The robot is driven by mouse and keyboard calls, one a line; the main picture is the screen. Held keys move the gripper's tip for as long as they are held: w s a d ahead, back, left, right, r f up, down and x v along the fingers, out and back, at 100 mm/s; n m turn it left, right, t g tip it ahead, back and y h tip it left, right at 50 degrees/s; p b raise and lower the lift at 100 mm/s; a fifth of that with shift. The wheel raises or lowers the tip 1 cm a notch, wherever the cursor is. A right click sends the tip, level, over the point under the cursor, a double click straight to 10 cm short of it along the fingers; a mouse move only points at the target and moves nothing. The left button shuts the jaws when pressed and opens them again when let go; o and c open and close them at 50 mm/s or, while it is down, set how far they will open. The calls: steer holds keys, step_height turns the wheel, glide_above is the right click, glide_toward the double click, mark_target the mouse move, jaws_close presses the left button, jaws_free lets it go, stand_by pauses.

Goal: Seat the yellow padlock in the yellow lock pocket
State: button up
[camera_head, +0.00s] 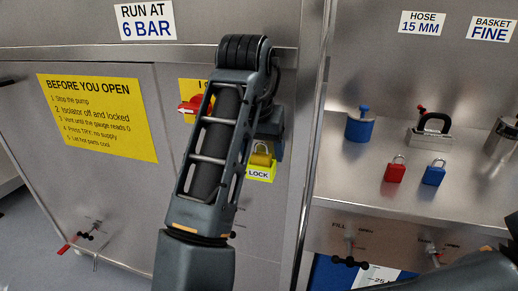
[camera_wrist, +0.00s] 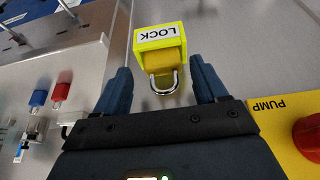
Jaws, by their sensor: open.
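The yellow padlock (camera_wrist: 167,64) has a silver shackle and sits at the yellow lock pocket (camera_wrist: 139,45), which carries a white LOCK label. The padlock's body is partly hidden by the pocket, and its shackle points towards my gripper. My gripper (camera_wrist: 160,70) is open, with one dark finger on each side of the padlock and visible gaps between. In the head view the padlock (camera_head: 261,154) shows upright above the LOCK label on the pocket (camera_head: 261,172). My arm hides part of my gripper there.
A red isolator handle (camera_head: 190,105) on a yellow plate is left of my arm. A red padlock (camera_head: 395,169) and a blue padlock (camera_head: 433,173) stand on the steel shelf (camera_head: 345,190) at right, near a blue-bodied part (camera_head: 360,127) and a black-handled clamp (camera_head: 430,130).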

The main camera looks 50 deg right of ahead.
steer(key=p+v, duration=0.1)
steer(key=v, duration=1)
steer(key=shift+p, duration=0.3)
steer(key=shift+w, duration=0.1)
